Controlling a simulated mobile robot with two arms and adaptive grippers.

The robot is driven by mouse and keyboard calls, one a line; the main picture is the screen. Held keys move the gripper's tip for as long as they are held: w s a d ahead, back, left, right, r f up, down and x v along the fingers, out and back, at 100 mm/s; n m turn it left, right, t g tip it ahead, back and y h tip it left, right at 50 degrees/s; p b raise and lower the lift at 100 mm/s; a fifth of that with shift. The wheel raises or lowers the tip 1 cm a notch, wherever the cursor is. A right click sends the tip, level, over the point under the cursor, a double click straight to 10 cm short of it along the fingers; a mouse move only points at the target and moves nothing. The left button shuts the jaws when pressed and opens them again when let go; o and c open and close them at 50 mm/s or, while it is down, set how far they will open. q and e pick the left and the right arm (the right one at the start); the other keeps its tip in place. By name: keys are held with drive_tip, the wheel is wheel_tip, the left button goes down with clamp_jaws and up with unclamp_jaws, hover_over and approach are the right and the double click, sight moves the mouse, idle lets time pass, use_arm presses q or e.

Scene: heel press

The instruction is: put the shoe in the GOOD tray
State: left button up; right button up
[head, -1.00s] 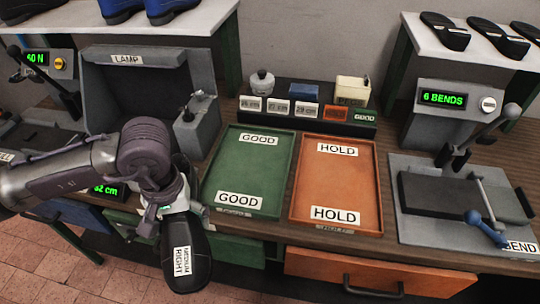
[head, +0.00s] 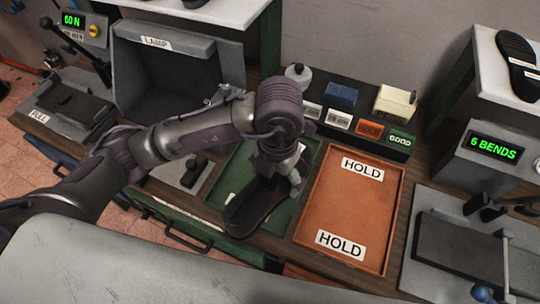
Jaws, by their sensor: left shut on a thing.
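The dark shoe (head: 250,213) is in my left gripper (head: 280,178), which is shut on its upper end. The shoe is over the green GOOD tray (head: 278,240), with its sole end toward the tray's front left. I cannot tell whether the shoe touches the tray floor. My arm and the shoe cover most of the tray and its GOOD labels. My right gripper is not in view.
The orange HOLD tray (head: 345,215) stands empty just right of the green one. Behind them is a rack of label blocks (head: 368,129). The LAMP box (head: 175,75) is at the left, and the bend press (head: 460,250) is at the right.

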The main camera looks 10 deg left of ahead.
use_arm(q)
drive_tip(key=shift+w+d+r+n, duration=0.2)
drive_tip(key=shift+w+d+n, duration=0.1)
drive_tip(key=shift+n, duration=0.7)
drive_tip(key=shift+w+f, duration=0.15)
drive_tip(key=shift+w, duration=0.1)
drive_tip(key=w+a+f+p, duration=0.1)
drive_tip(key=w+f, duration=0.1)
drive_tip(key=w, duration=0.1)
drive_tip(key=w+a+f+p, duration=0.1)
drive_tip(key=w+a+f, duration=0.1)
drive_tip(key=w, duration=0.1)
drive_tip(key=w+a+f, duration=0.1)
drive_tip(key=w+f, duration=0.1)
drive_tip(key=w, duration=0.1)
drive_tip(key=shift+w+a+f+p, duration=0.1)
drive_tip(key=shift+w+a+p, duration=0.05)
drive_tip(key=shift+w+p, duration=0.25)
drive_tip(key=shift+w+f, duration=0.1)
drive_tip(key=shift+f, duration=0.1)
drive_tip(key=shift+f+p, duration=0.35)
wheel_tip(320, 180, down, 3)
drive_tip(key=shift+f+p, duration=0.1)
drive_tip(key=shift+p, duration=0.5)
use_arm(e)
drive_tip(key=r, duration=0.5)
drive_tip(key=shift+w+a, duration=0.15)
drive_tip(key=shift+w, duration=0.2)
